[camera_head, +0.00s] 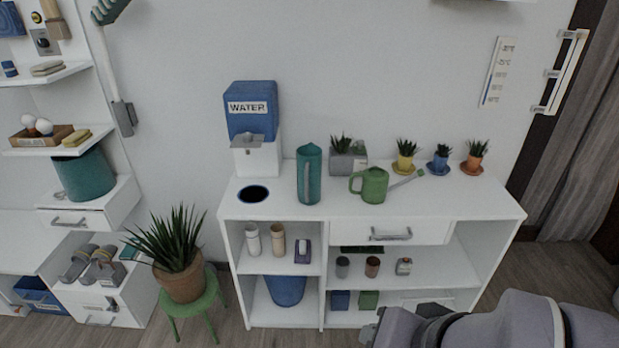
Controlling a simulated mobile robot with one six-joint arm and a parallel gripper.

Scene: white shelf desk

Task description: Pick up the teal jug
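The teal jug (317,178) stands upright on the white shelf desk's top (440,204). It is tall and narrow, with a handle on its front side facing me. It is right of the water dispenser and left of the green watering can. My arm reaches in from the bottom right corner. My gripper (376,328) seems to be at the arm's left end, low in front of the desk and well below and right of the jug. Its fingers are too small and partly cut off to tell whether they are open.
A blue and white water dispenser (252,118), green watering can (374,186), grey planter (347,160) and several small potted plants (404,160) share the desktop. A potted plant (180,272) stands on a green stool at left. The desktop's front strip is clear.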

